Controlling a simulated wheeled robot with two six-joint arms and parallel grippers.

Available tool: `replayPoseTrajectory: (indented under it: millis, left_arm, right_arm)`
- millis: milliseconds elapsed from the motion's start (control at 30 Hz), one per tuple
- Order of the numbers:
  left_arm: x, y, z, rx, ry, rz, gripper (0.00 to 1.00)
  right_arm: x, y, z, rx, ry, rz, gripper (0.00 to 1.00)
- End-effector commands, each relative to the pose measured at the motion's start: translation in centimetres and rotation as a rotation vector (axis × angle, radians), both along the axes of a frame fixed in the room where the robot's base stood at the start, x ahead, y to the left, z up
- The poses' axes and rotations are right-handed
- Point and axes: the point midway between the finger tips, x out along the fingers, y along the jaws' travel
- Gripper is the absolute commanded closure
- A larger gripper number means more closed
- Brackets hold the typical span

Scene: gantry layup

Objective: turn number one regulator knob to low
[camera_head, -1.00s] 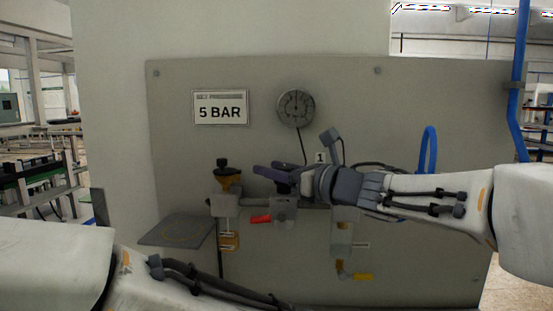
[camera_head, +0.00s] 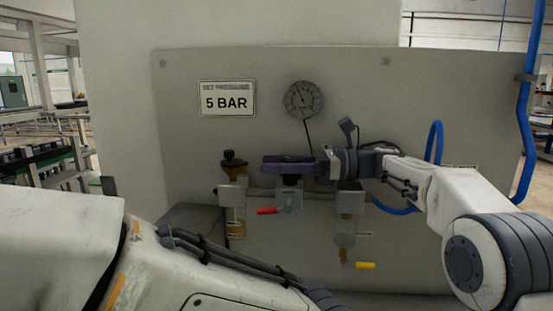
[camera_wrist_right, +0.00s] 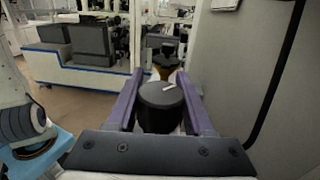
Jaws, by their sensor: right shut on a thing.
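My right gripper (camera_head: 288,163) reaches in from the right, in front of the grey panel. In the right wrist view its purple fingers (camera_wrist_right: 158,100) stand on either side of a black round knob (camera_wrist_right: 160,100), shut on it. A small white mark (camera_wrist_right: 163,86) shows on the knob's top. In the head view the gripper hides most of this knob; its regulator body with a red lever (camera_head: 272,210) shows below. The number label is hidden by my right arm. A round gauge (camera_head: 303,99) hangs above. My left gripper is out of view; only my left arm shows.
A yellow-handled valve (camera_head: 364,265) hangs lower right. A "5 BAR" sign (camera_head: 227,98) is above. A blue hose (camera_head: 435,145) loops at right.

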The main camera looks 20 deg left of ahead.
Motion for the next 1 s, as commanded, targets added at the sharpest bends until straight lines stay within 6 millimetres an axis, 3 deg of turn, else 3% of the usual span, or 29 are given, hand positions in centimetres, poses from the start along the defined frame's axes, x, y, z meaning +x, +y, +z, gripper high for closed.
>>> replayPoseTrajectory:
  millis: [600,633,700,1000]
  left_arm:
    - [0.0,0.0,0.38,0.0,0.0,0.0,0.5]
    - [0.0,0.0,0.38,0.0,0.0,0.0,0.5]
    - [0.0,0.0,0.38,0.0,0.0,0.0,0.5]
    - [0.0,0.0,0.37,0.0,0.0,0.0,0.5]
  right_arm:
    - [-0.12,-0.04,0.21,0.004,0.001,0.043,1.0]
    - [-0.12,-0.04,0.21,0.004,0.001,0.043,0.45]
    - [-0.12,-0.04,0.2,0.004,0.001,0.043,0.18]
    - [-0.12,-0.03,0.14,0.002,0.0,0.043,0.18]
